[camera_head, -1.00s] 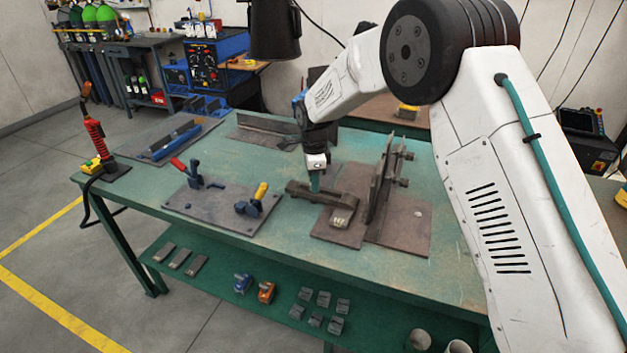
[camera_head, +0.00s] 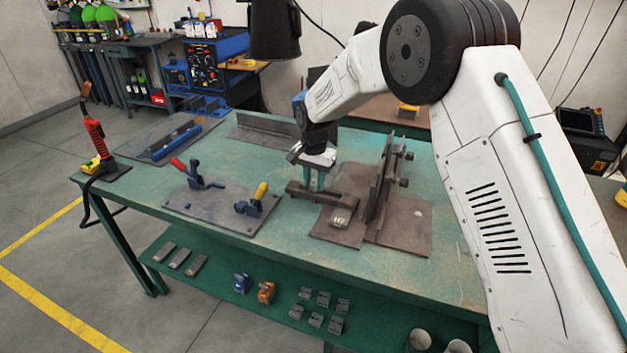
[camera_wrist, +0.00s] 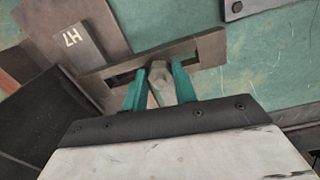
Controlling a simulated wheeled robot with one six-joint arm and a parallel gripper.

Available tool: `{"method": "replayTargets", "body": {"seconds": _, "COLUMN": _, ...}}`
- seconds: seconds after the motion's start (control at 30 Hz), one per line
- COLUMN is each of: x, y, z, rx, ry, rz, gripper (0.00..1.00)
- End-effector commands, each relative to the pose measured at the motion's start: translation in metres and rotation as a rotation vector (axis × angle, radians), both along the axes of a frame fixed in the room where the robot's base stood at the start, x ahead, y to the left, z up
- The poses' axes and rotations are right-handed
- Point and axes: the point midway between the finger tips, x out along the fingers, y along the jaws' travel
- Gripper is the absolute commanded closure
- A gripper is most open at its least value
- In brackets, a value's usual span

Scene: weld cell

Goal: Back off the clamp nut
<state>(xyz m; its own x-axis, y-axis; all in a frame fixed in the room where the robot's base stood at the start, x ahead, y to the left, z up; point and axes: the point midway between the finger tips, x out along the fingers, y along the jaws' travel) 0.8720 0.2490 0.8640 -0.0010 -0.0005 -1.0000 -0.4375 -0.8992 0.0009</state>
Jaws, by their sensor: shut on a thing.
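The clamp nut (camera_wrist: 158,84) is a grey hex piece on the slotted clamp bar (camera_wrist: 208,48) in the wrist view. My gripper (camera_wrist: 157,86) has its two teal fingers on either side of the nut and is shut on it. In the head view my gripper (camera_head: 314,183) points down over the left part of the clamp bar (camera_head: 342,202), and the nut is hidden between the fingers there. The bar reaches onto a brown steel plate (camera_head: 352,232). A pale block marked H7 (camera_wrist: 75,36) lies on the plate beside the bar.
An upright steel plate fixture (camera_head: 382,185) stands just right of the bar. A grey plate with toggle clamps (camera_head: 215,212) lies to the left. The green table (camera_head: 290,245) is bare in front.

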Motion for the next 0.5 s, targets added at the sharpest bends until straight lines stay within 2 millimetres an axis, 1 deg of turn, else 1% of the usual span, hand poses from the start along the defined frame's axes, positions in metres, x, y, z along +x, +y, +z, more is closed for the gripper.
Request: {"method": "replayTargets", "body": {"seconds": 0.5, "x": 0.0022, "y": -0.0002, "z": 0.0022, "rx": 0.001, "ry": -0.007, "rz": 0.490, "gripper": 0.95}}
